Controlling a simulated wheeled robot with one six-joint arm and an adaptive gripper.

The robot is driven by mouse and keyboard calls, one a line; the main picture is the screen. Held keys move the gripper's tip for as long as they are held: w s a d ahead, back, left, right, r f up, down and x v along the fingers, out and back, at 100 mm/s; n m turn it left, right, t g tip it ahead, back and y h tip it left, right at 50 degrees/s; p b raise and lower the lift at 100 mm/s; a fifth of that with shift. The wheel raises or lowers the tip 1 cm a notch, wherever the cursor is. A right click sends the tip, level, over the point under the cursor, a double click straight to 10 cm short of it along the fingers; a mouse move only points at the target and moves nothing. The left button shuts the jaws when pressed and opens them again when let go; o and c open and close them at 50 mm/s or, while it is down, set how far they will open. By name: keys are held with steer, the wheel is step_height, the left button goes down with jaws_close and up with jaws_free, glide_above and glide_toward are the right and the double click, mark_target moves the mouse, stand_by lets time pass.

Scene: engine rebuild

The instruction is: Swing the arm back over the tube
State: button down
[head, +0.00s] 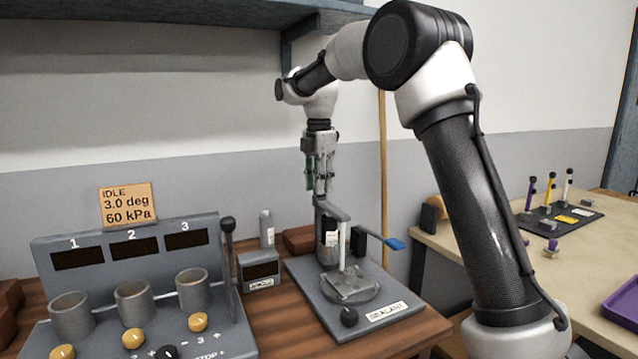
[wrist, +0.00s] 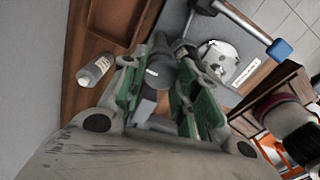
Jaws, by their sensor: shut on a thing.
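The sealant stand (head: 310,299) has a grey base marked SEALANT. Its grey swing arm (head: 334,210) is at the top, with a pale nozzle rod (head: 342,246) hanging from its front end above a round plate (head: 352,288). A dark upright tube (head: 327,236) with a pale label stands behind the rod, below the arm. My gripper (head: 318,190) points down at the arm's rear end and is shut there. In the wrist view my green-padded fingers (wrist: 160,100) close around dark grey parts (wrist: 160,68). The exact contact is hidden.
A blue-tipped lever (head: 395,244) sticks out right of the stand. A white bottle (head: 266,229), a small display box (head: 259,271) and a three-cup console (head: 135,260) stand to the left. A pale table (head: 465,245) is at the right. A shelf (head: 180,14) hangs above.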

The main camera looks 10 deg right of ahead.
stand_by(0.3)
steer(key=c, duration=1.1)
jaws_free()
steer(key=shift+o, duration=0.2)
step_height(320, 180, up, 7)
steer(key=shift+r, duration=0.25)
